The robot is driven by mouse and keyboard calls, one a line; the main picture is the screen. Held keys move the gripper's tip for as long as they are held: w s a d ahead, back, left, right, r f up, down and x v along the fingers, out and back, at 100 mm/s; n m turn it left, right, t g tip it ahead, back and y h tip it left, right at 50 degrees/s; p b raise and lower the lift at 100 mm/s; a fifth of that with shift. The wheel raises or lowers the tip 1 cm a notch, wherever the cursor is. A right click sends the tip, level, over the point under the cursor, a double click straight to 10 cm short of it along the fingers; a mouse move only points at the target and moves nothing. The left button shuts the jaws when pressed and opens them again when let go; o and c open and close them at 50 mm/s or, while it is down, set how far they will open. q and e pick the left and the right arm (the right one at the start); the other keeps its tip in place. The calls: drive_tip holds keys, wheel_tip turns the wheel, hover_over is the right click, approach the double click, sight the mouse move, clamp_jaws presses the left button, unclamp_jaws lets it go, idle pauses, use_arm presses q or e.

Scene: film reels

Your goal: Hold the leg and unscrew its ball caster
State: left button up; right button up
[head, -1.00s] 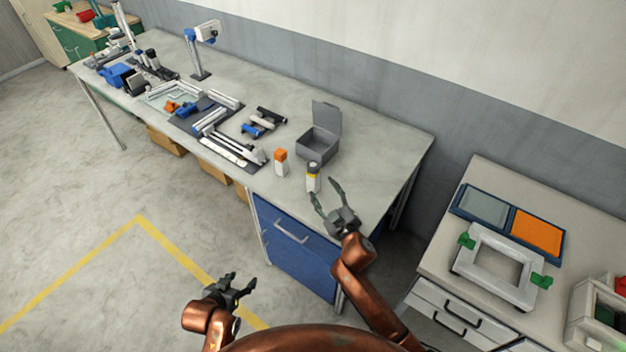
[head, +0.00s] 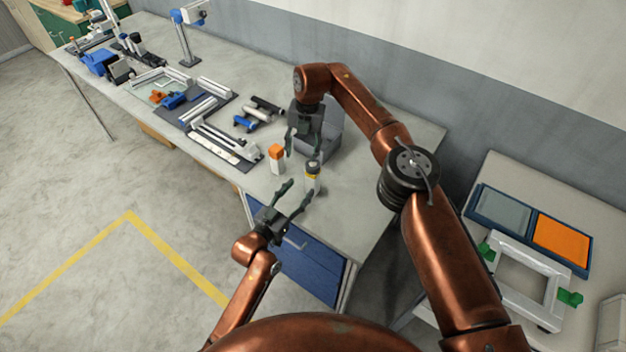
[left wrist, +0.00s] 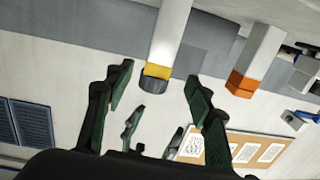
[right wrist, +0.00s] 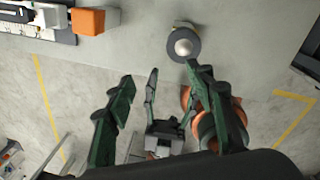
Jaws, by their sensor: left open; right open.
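The leg (head: 312,181) is a pale upright post with a yellow band and a dark top, standing on the workbench near its front edge. In the left wrist view the leg (left wrist: 172,32) shows its yellow band and dark end. The ball caster (right wrist: 184,46) is a pale ball in a dark round collar, seen from above in the right wrist view. My left gripper (head: 293,197) is open at the bench's front edge, its fingers pointing at the leg and apart from it. My right gripper (head: 302,150) is open, pointing down above the bench just behind the leg.
A white post with an orange top (head: 276,158) stands left of the leg. Blue and black cylinders and metal profiles lie further left. The bench right of the leg is clear.

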sight(310, 180)
use_arm(q)
drive_tip(key=shift+w+d+f+b, duration=0.25)
drive_tip(key=shift+w+f, duration=0.1)
drive_tip(key=shift+f, duration=0.1)
drive_tip(key=shift+w+d+f+b, duration=0.2)
drive_tip(key=shift+w+f, duration=0.1)
drive_tip(key=shift+f, duration=0.1)
use_arm(e)
drive_tip(key=d, duration=0.2)
drive_tip(key=w+d+h, duration=0.1)
drive_tip(key=shift+w+d+r+m, duration=0.1)
drive_tip(key=shift+r+m, duration=0.2)
use_arm(q)
drive_tip(key=shift+w+d+r, duration=0.1)
drive_tip(key=shift+w+d, duration=0.05)
drive_tip(key=shift+w, duration=0.2)
use_arm(e)
drive_tip(key=shift+d+r, duration=0.15)
use_arm(q)
drive_tip(key=shift+x, duration=3.35)
use_arm(e)
drive_tip(key=shift+r, duration=0.1)
use_arm(q)
drive_tip(key=shift+r, duration=0.15)
drive_tip(key=shift+c, duration=0.3)
clamp_jaws()
unclamp_jaws()
